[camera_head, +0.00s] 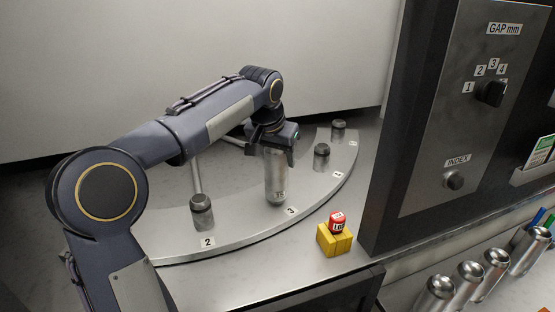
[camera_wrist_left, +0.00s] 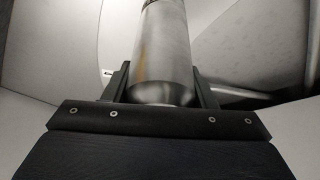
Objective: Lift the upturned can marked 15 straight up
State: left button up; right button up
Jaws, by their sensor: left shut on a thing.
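The upturned silver can marked 15 (camera_head: 275,178) stands upright at the place labelled 3 on the curved metal plate (camera_head: 240,228). My left gripper (camera_head: 272,142) is shut around the can's upper part from above and behind. In the left wrist view the can (camera_wrist_left: 163,55) sits between the two dark fingers of my left gripper (camera_wrist_left: 162,88). The gripper hides the can's top in the head view. I cannot tell whether the can's lower end touches its post. My right gripper is not in view.
Bare dark-topped posts stand at places 2 (camera_head: 202,212), 4 (camera_head: 321,157) and further back (camera_head: 338,130). A panel with knobs (camera_head: 478,105) rises at right.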

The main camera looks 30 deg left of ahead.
pick_arm(q)
notch_tip(320, 180, up, 9)
jog(key=shift+p, duration=0.65)
dwell(0.4)
